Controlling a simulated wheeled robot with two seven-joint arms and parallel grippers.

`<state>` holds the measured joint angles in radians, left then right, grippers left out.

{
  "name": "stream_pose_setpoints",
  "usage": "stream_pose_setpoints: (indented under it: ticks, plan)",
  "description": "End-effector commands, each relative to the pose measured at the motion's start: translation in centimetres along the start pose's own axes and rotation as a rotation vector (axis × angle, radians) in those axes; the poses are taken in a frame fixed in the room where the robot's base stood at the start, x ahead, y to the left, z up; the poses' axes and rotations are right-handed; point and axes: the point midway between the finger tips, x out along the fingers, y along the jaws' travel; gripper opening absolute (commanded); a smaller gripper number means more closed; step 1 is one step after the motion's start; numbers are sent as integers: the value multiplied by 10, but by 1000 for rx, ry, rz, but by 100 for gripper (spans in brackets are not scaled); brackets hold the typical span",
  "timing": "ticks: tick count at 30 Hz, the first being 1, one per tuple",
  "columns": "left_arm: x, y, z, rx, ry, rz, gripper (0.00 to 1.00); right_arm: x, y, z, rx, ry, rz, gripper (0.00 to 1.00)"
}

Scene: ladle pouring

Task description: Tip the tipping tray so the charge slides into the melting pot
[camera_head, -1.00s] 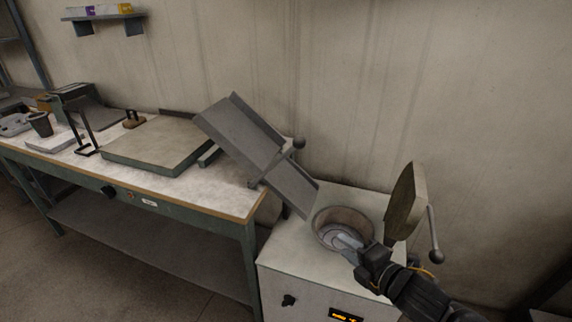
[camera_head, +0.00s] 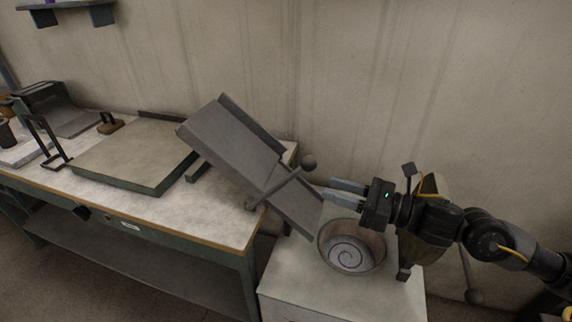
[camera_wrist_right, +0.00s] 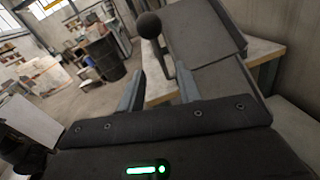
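The grey tipping tray (camera_head: 225,145) is steeply tilted, its lower chute (camera_head: 292,207) sloping down to the melting pot's rim. Its visible surface is bare. Its lever ends in a dark ball knob (camera_head: 309,162), also seen in the right wrist view (camera_wrist_right: 149,25). The melting pot (camera_head: 380,246) is open, with a grey spiral pattern inside; I cannot make out a separate charge. My right gripper (camera_head: 326,189) is open and empty, just right of the lever and below the knob. In the right wrist view its fingers (camera_wrist_right: 158,80) are apart. My left gripper is not in view.
The pot's lid (camera_head: 432,184) stands raised behind my right arm, its handle ending in a knob (camera_head: 474,297). A flat slab (camera_head: 130,150) lies on the workbench (camera_head: 215,215) at left. The wall is close behind the tray.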

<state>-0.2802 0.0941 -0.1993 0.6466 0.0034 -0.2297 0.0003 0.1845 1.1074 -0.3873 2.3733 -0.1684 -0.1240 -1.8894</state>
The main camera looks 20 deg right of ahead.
Motion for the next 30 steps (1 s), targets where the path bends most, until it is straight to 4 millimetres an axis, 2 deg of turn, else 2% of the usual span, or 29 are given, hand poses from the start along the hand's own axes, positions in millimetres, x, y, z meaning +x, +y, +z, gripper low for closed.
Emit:
stream_pose_setpoints:
  ticks: [5,10,14,21,30]
  plan:
    - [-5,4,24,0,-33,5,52,9,1,2,2,-2,6,34]
    - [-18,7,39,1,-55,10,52,34,2,5,2,-5,10,34]
    - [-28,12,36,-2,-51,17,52,59,2,6,4,-4,8,34]
    - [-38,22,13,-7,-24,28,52,96,1,3,3,-2,3,34]
    - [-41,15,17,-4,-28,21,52,111,1,0,1,0,3,34]
